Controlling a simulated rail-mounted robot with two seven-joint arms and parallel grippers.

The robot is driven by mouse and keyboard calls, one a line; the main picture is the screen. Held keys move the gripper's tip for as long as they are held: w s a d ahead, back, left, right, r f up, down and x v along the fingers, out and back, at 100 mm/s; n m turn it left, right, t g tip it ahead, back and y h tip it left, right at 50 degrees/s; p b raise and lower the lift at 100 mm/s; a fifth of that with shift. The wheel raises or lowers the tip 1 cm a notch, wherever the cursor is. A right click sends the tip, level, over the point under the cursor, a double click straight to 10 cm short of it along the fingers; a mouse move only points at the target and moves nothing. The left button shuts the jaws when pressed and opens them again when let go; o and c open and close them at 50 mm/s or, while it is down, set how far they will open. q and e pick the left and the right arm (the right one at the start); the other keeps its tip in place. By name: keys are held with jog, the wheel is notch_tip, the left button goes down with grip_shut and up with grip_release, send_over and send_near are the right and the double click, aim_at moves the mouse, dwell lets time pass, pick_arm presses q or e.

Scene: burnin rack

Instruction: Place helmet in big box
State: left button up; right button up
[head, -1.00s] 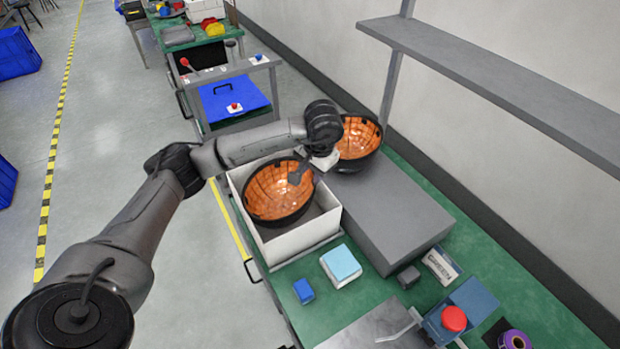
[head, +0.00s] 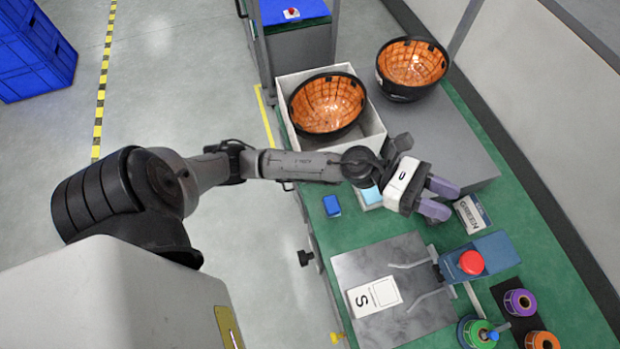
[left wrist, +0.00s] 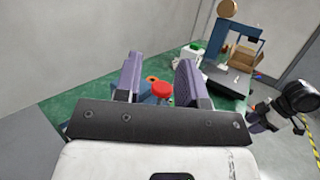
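One helmet (head: 326,104), black outside with an orange lining, sits open side up in the white open-topped box (head: 374,144), resting high with its rim near the box's edges. A second similar helmet (head: 412,64) stands open side up on the far end of the grey block (head: 440,130), right of the box. My left gripper (head: 438,198) is in front of the box and block, over the green bench. Its two purple-grey fingers are apart with nothing between them, as the left wrist view also shows (left wrist: 160,85).
On the green bench are a blue cube (head: 332,205), a labelled box (head: 471,213), a blue device with a red button (head: 471,262), a grey plate (head: 350,268) and several tape rolls (head: 519,302). A grey-floored aisle lies left.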

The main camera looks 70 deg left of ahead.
pick_arm(q)
jog(key=s+a+f+n+t+y, duration=0.15)
jog(key=a+f+n+y, duration=0.35)
jog(key=n, duration=0.7)
jog(key=s+a+f+n+t+y, duration=0.1)
jog(key=s+a+f+n+y, duration=0.15)
jog(key=n+y, duration=0.7)
jog(key=s+a+f+n+t+y, duration=0.1)
jog(key=a+f+n+t+y, duration=0.25)
jog(key=n, duration=0.95)
jog(key=s+f+n+g, duration=0.5)
jog(key=s+f+g, duration=0.1)
jog(key=s, duration=0.3)
jog(key=s+d+f+n+g, duration=0.1)
jog(key=s+f+n+g, duration=0.5)
jog(key=s, duration=0.4)
jog(key=shift+s+d+f+g, duration=0.15)
jog(key=shift+d+f+g, duration=0.15)
jog(key=shift+f+g, duration=0.45)
pick_arm(e)
jog(key=shift+a, duration=0.1)
pick_arm(q)
jog(key=shift+r+n, duration=0.2)
jog(key=shift+n, duration=0.05)
pick_arm(e)
jog(key=shift+r, duration=0.1)
